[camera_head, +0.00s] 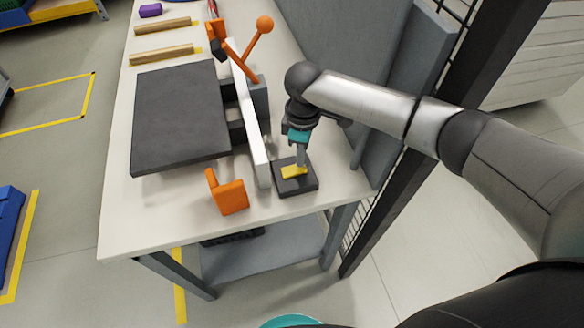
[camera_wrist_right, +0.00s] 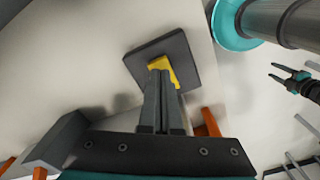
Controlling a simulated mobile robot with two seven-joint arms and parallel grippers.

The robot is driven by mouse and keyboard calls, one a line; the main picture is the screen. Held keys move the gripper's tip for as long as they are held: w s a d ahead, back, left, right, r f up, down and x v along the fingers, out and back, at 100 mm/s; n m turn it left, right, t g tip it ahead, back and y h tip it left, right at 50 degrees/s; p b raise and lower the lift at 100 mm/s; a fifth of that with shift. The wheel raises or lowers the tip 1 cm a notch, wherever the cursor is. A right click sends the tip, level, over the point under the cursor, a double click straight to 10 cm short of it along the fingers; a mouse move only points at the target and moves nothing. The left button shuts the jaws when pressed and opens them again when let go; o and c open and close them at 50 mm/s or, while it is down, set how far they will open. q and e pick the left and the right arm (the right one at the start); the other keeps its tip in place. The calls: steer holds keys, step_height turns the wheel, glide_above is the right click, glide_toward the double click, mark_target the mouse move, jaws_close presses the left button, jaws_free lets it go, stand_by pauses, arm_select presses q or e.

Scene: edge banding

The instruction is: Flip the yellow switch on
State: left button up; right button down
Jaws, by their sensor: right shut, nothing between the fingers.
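The yellow switch (camera_head: 291,172) sits on a dark square base (camera_head: 308,184) near the front right of the white table. My right gripper (camera_head: 301,163) points down at the switch, shut and empty, with its fingertips over it or touching it. In the right wrist view, the shut fingers (camera_wrist_right: 160,75) overlap the yellow switch (camera_wrist_right: 174,74) and hide part of it. I cannot tell whether they press on it or which way it is tipped. My left gripper (camera_wrist_right: 287,78) shows small at the right of the wrist view, open, away from the switch.
A white upright fence (camera_head: 247,112) stands just left of the switch base. An orange block (camera_head: 229,197) lies at front left, a dark panel (camera_head: 180,115) beyond it. An orange-knobbed lever (camera_head: 264,25) rises behind. A grey wall (camera_head: 388,113) borders the right side.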

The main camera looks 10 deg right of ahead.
steer(key=shift+f+b, duration=0.45)
steer(key=shift+f, duration=0.5)
stand_by(1.1)
step_height(320, 180, up, 7)
steer(key=p, duration=0.8)
stand_by(0.6)
